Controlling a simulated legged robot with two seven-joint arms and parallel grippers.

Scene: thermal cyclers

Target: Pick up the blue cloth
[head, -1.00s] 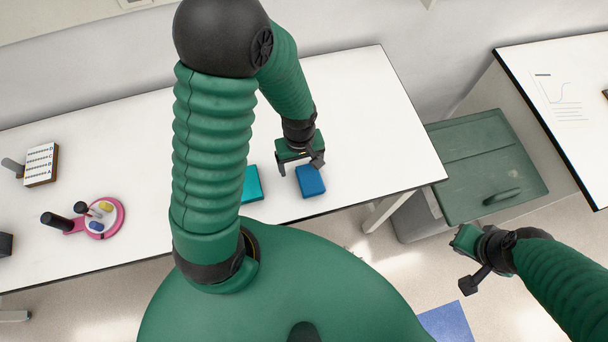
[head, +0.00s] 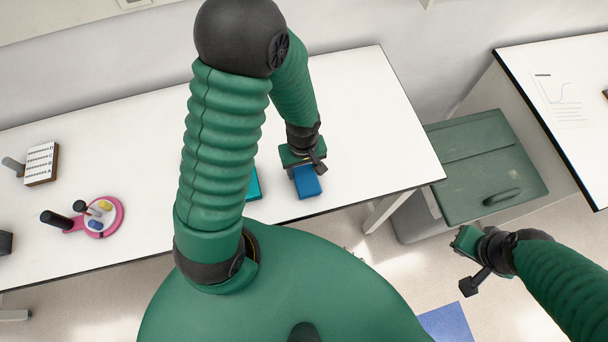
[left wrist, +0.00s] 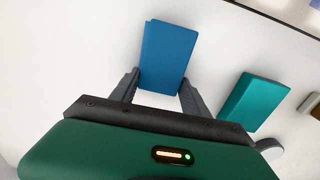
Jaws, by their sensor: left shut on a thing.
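The blue cloth (head: 307,183) is a flat folded rectangle on the white table near its front edge. In the left wrist view the blue cloth (left wrist: 166,55) lies with its near end between the two dark fingers. My left gripper (head: 305,168) is at the cloth's far end in the head view, and it also shows in the left wrist view (left wrist: 158,90). It is shut on the cloth. My right gripper (head: 465,262) hangs in the air off the table at the right; its finger opening is not clear.
A teal cloth-like block (head: 254,184) lies just left of the blue cloth, also in the left wrist view (left wrist: 253,101). A pink tray (head: 119,217) and a labelled rack (head: 41,164) stand farther left. A green-lidded bin (head: 485,165) stands right of the table (head: 385,120).

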